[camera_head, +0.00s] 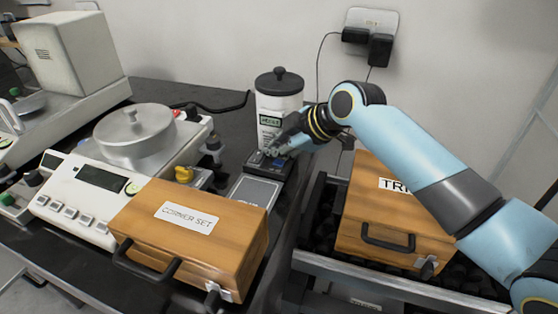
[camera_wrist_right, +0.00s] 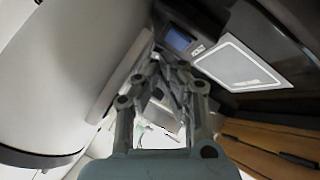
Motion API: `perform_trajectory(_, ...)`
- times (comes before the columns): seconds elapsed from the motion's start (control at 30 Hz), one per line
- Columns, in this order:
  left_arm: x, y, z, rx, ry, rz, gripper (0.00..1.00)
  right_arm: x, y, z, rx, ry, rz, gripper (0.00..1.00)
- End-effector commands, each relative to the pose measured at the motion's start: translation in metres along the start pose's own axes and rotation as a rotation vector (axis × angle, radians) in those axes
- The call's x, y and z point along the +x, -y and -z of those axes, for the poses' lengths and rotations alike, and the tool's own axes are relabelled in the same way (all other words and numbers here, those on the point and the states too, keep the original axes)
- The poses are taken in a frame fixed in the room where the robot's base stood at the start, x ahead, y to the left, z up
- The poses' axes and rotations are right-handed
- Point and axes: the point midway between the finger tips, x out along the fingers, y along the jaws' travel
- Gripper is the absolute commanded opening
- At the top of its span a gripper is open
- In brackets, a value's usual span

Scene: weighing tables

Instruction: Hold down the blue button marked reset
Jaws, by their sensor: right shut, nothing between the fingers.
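A small dark scale (camera_head: 254,190) with a flat pale plate stands right of the wooden CORNER SET box. Its back end has a blue patch (camera_head: 277,162), partly covered by my right gripper (camera_head: 277,152). In the right wrist view a blue rectangle (camera_wrist_right: 178,38) shows beside the pale plate (camera_wrist_right: 240,62), just beyond the fingers. No "reset" marking is legible, and I cannot tell whether this blue area is the button or a display. My right gripper is shut and empty, low over the scale's back end. I cannot tell whether it touches. My left gripper is out of view.
A white canister with a black lid (camera_head: 279,100) stands close behind the gripper. The CORNER SET box (camera_head: 190,240) and a larger balance (camera_head: 90,195) stand left. Another wooden box (camera_head: 365,215) sits in a dark tray under my right arm.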

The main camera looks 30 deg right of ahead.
Motion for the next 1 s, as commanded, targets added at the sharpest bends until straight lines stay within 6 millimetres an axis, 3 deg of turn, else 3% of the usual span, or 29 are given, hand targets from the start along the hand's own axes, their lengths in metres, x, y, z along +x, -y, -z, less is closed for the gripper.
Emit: perform_trajectory(1.0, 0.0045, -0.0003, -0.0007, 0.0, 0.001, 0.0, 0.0, 0.0075, 0.0057, -0.0055, 0.0, 0.0, 0.0, 0.0)
